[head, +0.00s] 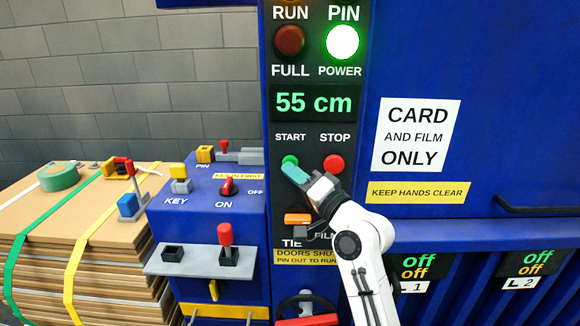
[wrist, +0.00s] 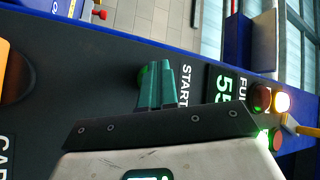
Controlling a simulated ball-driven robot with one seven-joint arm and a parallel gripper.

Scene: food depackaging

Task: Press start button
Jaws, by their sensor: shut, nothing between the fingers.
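The green start button (head: 289,160) is on the dark control panel, under the START label and left of the red stop button (head: 334,164). My gripper (head: 291,168) has its teal fingers shut and empty, with the tips at the lower edge of the start button in the head view. I cannot tell whether the tips touch the button.
The display (head: 314,103) reads 55 cm, and the power lamp (head: 342,42) is lit. An orange control (head: 298,218) sits below my gripper. A blue key box (head: 205,215) with red-handled levers stands left of the panel, by strapped cardboard (head: 80,255).

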